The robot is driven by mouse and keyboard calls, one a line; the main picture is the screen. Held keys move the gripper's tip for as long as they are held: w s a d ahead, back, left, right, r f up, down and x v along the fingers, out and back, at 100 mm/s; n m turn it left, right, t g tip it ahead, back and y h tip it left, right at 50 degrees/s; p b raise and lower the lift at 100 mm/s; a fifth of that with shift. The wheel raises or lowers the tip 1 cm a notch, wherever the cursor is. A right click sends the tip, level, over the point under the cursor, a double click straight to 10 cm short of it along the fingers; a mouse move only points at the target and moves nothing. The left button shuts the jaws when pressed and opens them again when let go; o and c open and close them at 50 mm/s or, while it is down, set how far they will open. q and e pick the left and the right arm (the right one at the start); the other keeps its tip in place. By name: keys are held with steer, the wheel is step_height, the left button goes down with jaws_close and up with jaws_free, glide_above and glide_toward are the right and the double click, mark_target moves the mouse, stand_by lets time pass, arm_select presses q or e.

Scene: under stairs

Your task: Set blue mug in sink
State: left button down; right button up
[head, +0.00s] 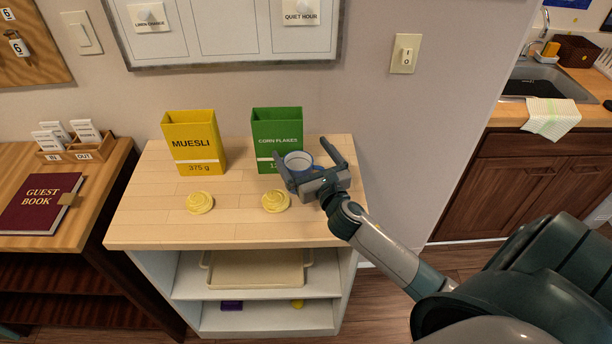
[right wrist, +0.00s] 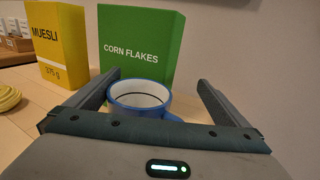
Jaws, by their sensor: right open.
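The blue mug (head: 299,161), white inside, stands upright on the light wood top of a shelf unit, in front of the green corn flakes box. My right gripper (head: 308,159) is open, with its fingers on either side of the mug. In the right wrist view the mug (right wrist: 141,97) sits between the open fingers, its lower part hidden by my gripper and its handle toward the right. I cannot tell whether a finger touches it. The sink (head: 543,80) is at the far right on a wooden counter. My left gripper is not in view.
A yellow muesli box (head: 194,143) and the green corn flakes box (head: 277,139) stand behind. Two yellow swirled items (head: 200,203) lie in front. A towel (head: 551,116) hangs over the counter edge (head: 507,117). A wall separates shelf unit and counter.

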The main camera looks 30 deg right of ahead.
steer(key=c, duration=1.6)
steer(key=shift+r, duration=0.2)
steer(key=shift+r, duration=0.55)
steer(key=r, duration=0.3)
steer(key=shift+s+d, duration=0.15)
steer(key=shift+d, duration=0.1)
steer(key=shift+s+d+r+b, duration=0.5)
steer(key=shift+s+d+r, duration=0.6)
steer(key=shift+d, duration=0.4)
steer(key=shift+s+d+r+b, duration=0.55)
steer(key=shift+s+d+r, duration=0.55)
steer(key=shift+d, duration=0.45)
steer(key=shift+s+d+r+b, duration=0.5)
steer(key=shift+s+d+r, duration=0.55)
steer(key=shift+d, duration=0.45)
steer(key=shift+a, duration=0.1)
